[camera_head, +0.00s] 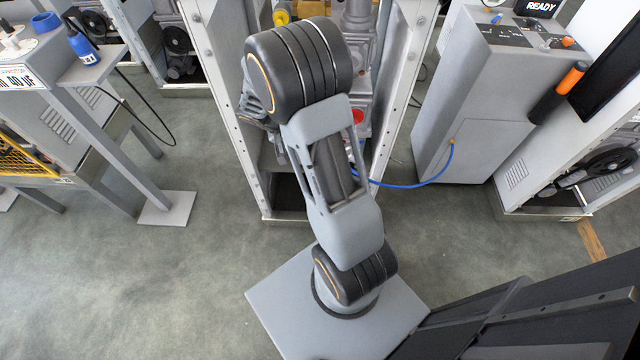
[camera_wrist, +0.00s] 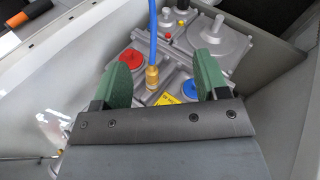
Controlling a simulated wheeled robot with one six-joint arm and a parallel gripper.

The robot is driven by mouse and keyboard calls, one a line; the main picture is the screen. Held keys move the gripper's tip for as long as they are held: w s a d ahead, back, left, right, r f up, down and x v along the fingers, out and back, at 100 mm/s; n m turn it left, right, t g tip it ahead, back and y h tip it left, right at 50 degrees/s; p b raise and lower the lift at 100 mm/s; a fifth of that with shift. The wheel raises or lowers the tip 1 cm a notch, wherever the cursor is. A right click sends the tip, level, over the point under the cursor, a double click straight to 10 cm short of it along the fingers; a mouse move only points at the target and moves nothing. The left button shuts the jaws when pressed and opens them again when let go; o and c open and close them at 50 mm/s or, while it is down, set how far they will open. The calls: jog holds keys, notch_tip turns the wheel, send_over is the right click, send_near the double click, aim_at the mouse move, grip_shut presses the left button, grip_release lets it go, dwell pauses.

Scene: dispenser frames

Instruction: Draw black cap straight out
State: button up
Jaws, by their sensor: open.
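My gripper (camera_wrist: 168,62) shows in the wrist view with its two green fingers wide apart and nothing held between them. It is over a grey machine (camera_wrist: 225,45) with coloured caps. I cannot make out a black cap in either view. A red cap (camera_wrist: 131,61) is beside the left finger, and a blue cap (camera_wrist: 190,90) is near the right finger, low between the fingers. A brass fitting (camera_wrist: 153,76) with a blue hose (camera_wrist: 154,35) stands between the fingers. In the head view my arm hides the gripper.
Pale frame walls (camera_wrist: 65,60) enclose the machine. In the head view a blue hose (camera_head: 430,180) runs from the frame (camera_head: 215,60) to a grey cabinet (camera_head: 475,110) on the right. A bench (camera_head: 85,75) stands left. The floor (camera_head: 140,270) at front left is clear.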

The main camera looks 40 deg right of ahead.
jog(key=w+d+f+g+h+b, duration=0.15)
jog(key=d+f+b, duration=0.25)
jog(key=f, duration=0.9)
jog(key=w+d+f+t+h+b, duration=0.1)
jog(key=d+f+h+b, duration=0.25)
jog(key=f, duration=1.05)
jog(key=shift+m+g, duration=0.25)
jog(key=shift+m, duration=0.15)
jog(key=b+x, duration=0.2)
jog(key=x, duration=1.2)
jog(key=shift+s+d+f+b, duration=0.1)
jog(key=shift+f+b, duration=0.1)
jog(key=shift+b, duration=0.1)
jog(key=c, duration=0.9)
jog(key=shift+s+a+p, duration=0.35)
jog(key=shift+s+a, duration=0.95)
jog(key=shift+s, duration=0.2)
jog(key=shift+s+a+p, duration=0.3)
jog(key=shift+s+a, duration=1)
jog(key=shift+s, duration=0.25)
